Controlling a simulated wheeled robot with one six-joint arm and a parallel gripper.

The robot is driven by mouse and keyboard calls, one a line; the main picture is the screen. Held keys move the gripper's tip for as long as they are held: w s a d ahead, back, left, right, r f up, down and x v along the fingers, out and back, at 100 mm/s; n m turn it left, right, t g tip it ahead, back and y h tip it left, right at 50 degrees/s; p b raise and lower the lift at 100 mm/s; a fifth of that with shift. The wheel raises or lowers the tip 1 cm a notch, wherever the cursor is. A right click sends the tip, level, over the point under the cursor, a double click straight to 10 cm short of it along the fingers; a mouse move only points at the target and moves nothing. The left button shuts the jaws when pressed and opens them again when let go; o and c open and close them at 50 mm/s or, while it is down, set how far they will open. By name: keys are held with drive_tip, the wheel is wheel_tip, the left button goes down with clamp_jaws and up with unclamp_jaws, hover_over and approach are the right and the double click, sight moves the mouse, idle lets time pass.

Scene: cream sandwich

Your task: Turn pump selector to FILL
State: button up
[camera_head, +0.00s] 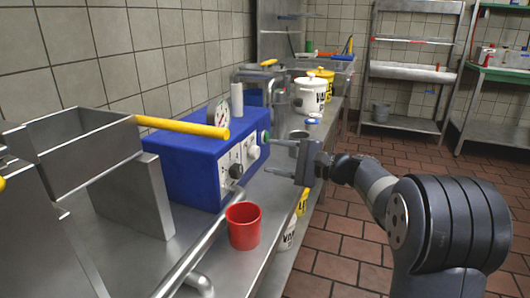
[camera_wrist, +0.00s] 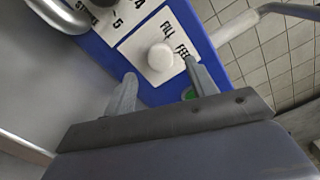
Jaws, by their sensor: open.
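The blue pump box (camera_head: 185,165) stands on the steel counter, with white labelled panels on its front. The white selector knob (camera_head: 253,152) is at the box's right end. Which mark the knob points to cannot be told.
A black knob (camera_head: 236,171) and a green button (camera_head: 266,136) are on the same panel. A round gauge (camera_head: 218,114) stands on the box. A red cup (camera_head: 243,225) and a steel rail (camera_head: 200,250) are in front.

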sight(258, 154)
drive_tip(key=p+v, duration=0.1)
drive_tip(key=v, duration=0.6)
drive_tip(key=shift+a, duration=0.15)
drive_tip(key=b+x, duration=0.2)
drive_tip(key=x, duration=0.8)
drive_tip(key=shift+f, duration=0.1)
drive_tip(key=shift+w+a, duration=0.15)
drive_tip(key=shift+a, duration=0.25)
drive_tip(key=shift+d, duration=0.1)
